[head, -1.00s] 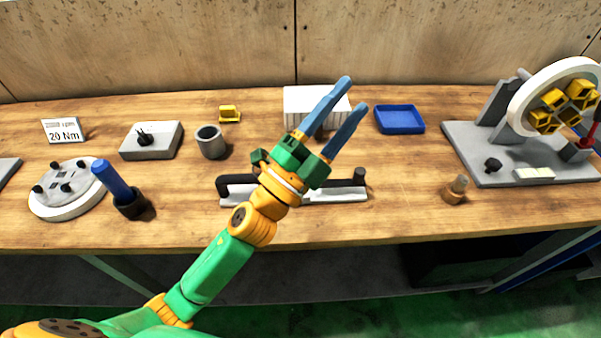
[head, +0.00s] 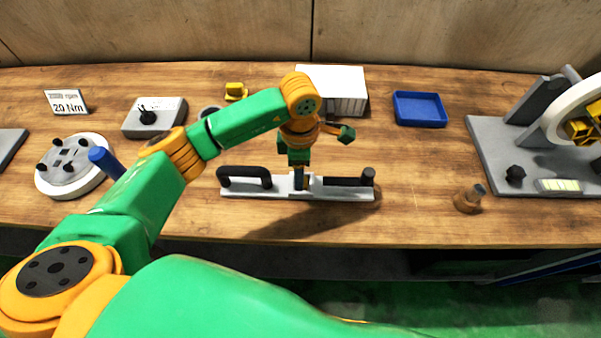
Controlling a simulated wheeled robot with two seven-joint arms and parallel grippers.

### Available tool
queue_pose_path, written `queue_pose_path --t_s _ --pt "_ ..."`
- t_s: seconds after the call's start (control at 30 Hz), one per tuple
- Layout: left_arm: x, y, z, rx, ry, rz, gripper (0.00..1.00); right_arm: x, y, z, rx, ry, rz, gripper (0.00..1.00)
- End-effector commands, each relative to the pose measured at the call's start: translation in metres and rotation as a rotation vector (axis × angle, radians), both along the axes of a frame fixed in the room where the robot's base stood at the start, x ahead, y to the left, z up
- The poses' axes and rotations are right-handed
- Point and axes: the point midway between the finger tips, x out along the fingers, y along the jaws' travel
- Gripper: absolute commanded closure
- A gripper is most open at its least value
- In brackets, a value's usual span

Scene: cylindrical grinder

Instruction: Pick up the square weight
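No object is clearly marked as the square weight. A small yellow block (head: 236,91) lies at the back of the table, left of the middle. Similar yellow blocks (head: 580,130) sit in the white wheel at the right. My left gripper (head: 299,181) points down at the middle of a pale bar (head: 336,191) with black grips. My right gripper is not in view.
A grey block with a black knob (head: 155,117), a round plate (head: 72,166) and a blue-handled tool (head: 106,162) are at the left. My arm partly hides a grey cup (head: 208,111). A white ribbed block (head: 335,88) and blue tray (head: 419,108) stand at the back.

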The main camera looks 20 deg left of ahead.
Motion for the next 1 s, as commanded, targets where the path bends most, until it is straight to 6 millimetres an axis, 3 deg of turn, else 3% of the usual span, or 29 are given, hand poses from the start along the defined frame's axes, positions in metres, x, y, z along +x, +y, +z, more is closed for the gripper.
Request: queue_pose_path --t_s 0.23,0.43,1.0 --pt "0.0000 -0.0004 -0.0052 -0.002 -0.002 -0.002 0.45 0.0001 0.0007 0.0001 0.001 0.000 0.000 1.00" --pt "0.0000 -0.0006 -0.0050 -0.002 -0.002 -0.002 0.99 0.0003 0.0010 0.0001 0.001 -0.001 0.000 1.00" --pt "0.0000 -0.0007 -0.0047 -0.003 -0.002 -0.001 1.00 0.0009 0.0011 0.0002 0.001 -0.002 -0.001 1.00"
